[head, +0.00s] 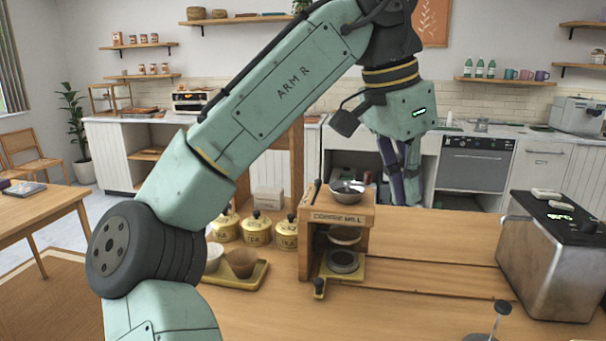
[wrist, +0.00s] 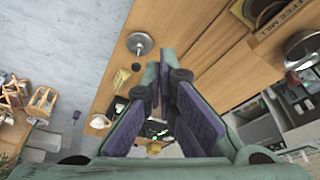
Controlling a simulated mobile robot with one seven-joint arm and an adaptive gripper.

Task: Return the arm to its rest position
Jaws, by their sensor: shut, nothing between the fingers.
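My arm spans the head view from lower left to upper right. My gripper (head: 402,200) hangs from it, pointing down, just right of the wooden coffee mill (head: 345,217) on the cart top. It appears apart from the mill. In the wrist view the fingers of my gripper (wrist: 165,75) come together at the tips, with purple pads and nothing held between them. The coffee mill shows at the upper right of the wrist view (wrist: 268,38). The gripper's tips are partly hard to make out in the head view.
Yellow canisters (head: 257,228) and a yellow tray (head: 262,277) with cups stand left of the mill. A metal toaster-like machine (head: 550,265) stands at the right. A metal-based item with a knob (head: 490,325) is at the front edge. The wooden top between mill and machine is clear.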

